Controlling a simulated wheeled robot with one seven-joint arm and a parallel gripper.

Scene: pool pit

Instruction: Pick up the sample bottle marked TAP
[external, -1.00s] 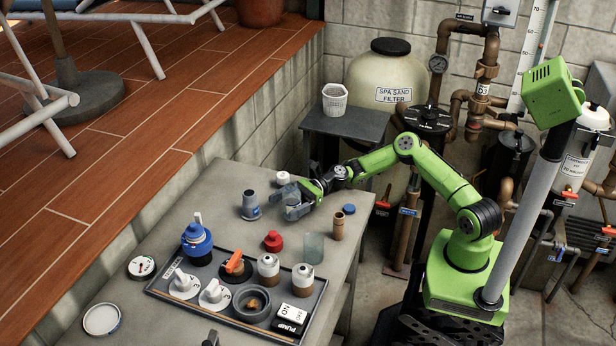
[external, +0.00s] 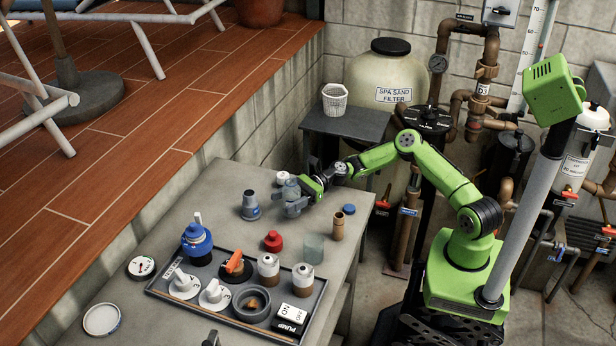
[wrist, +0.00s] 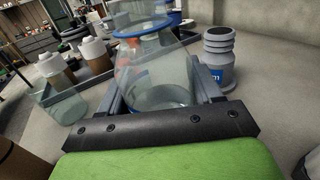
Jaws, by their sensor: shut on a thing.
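In the wrist view a clear bottle (wrist: 155,72) with a blue ring around its top stands between the two fingers of my gripper (wrist: 160,88). My gripper is shut on it. No TAP lettering can be read on it in either view. I cannot tell whether the bottle touches the bench.
A grey bottle with a blue label (external: 250,206) stands close left of my gripper. A clear cup (external: 313,248), a tan cylinder (external: 338,227) and a red-capped item (external: 273,241) stand nearby. A black tray (external: 180,297) holds valves and brown bottles.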

